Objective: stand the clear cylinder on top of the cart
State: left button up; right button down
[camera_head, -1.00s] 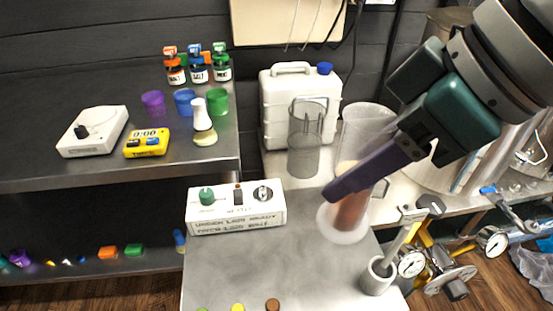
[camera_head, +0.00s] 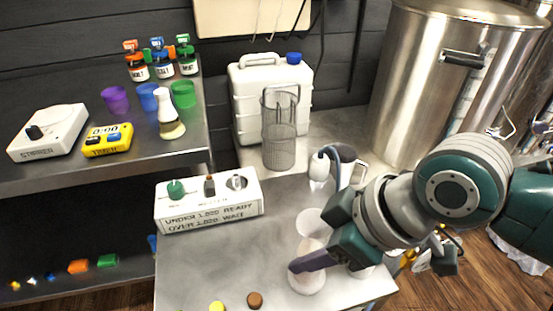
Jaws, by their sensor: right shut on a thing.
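The clear cylinder (camera_head: 311,222) is a tall see-through tube with a wide pale round base and brownish contents low inside. My right gripper (camera_head: 318,259) comes in from the right and is shut on it, its purple finger crossing the lower part. The cylinder looks about upright over the right side of the cart (camera_head: 235,265), a steel-topped surface. Whether its base touches the top cannot be told. The gripper hides part of the tube. My left gripper is not in view.
A white control box (camera_head: 208,205) stands on the cart's left side. Yellow and brown caps (camera_head: 255,299) lie at its front. Behind stand a mesh basket (camera_head: 279,140), a white jug (camera_head: 246,95) and a steel kettle (camera_head: 425,75). The cart's middle is bare.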

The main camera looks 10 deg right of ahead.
jog(key=shift+f, duration=0.4)
jog(key=shift+f, duration=0.1)
jog(key=shift+c, duration=1.7)
grip_release()
jog(key=shift+r, duration=0.3)
jog(key=s+d, duration=0.8)
jog(key=d, duration=0.1)
jog(key=s+a+r+m+h, duration=0.1)
jog(key=s+a+r+m, duration=0.25)
jog(key=a, duration=0.25)
jog(key=s+d+r+m+h, duration=0.3)
jog(key=s+d+r+m, duration=0.1)
jog(key=shift+d, duration=0.35)
